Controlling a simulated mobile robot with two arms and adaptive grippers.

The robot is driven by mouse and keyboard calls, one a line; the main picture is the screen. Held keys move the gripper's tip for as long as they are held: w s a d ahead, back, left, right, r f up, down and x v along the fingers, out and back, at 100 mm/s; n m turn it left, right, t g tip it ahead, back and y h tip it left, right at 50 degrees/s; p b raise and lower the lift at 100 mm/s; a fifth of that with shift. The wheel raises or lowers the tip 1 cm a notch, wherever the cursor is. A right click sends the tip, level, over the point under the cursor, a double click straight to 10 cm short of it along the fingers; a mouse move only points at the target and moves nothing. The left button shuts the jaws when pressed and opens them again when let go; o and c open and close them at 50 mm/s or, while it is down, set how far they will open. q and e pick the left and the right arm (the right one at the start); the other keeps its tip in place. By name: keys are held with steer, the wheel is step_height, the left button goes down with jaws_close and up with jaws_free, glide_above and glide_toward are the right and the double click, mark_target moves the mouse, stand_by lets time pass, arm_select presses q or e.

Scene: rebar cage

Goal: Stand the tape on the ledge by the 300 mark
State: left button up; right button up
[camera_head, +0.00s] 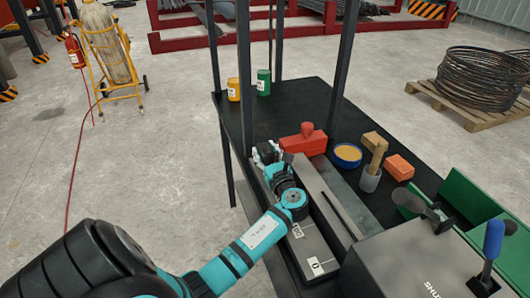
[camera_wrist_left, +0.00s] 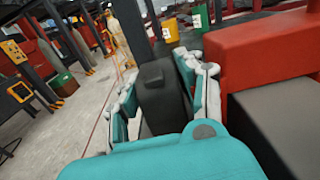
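My left gripper (camera_head: 266,152) is low over the far-left part of the bench, at the long ledge (camera_head: 325,272). A dark upright block, which looks like the tape (camera_wrist_left: 160,88), stands between its two fingers in the left wrist view. The fingers lie close against both sides of it. In the head view the gripper mostly hides this block. White labels reading 0 (camera_head: 316,266) and 100 (camera_head: 297,231) show on the ledge nearer to me. The 300 mark is not visible; my gripper and arm cover the ledge farther along. My right gripper is not in view.
A red block-like tool (camera_head: 304,140) is just right of the gripper. A bowl (camera_head: 347,155), a mallet in a grey cup (camera_head: 370,180) and an orange block (camera_head: 399,167) stand farther right. Dark posts (camera_head: 244,80) rise near the gripper. Yellow (camera_head: 234,90) and green (camera_head: 264,82) containers stand behind.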

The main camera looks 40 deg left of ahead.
arm_select(q)
steer(key=shift+o, duration=0.5)
steer(key=shift+r, duration=0.1)
steer(key=shift+d+r, duration=0.1)
steer(key=shift+d, duration=0.15)
steer(key=p+v, duration=0.5)
steer(key=v, duration=0.5)
steer(key=shift+s+d, duration=0.25)
steer(key=shift+d, duration=0.05)
steer(key=shift+s+d, duration=0.2)
steer(key=shift+d, duration=0.2)
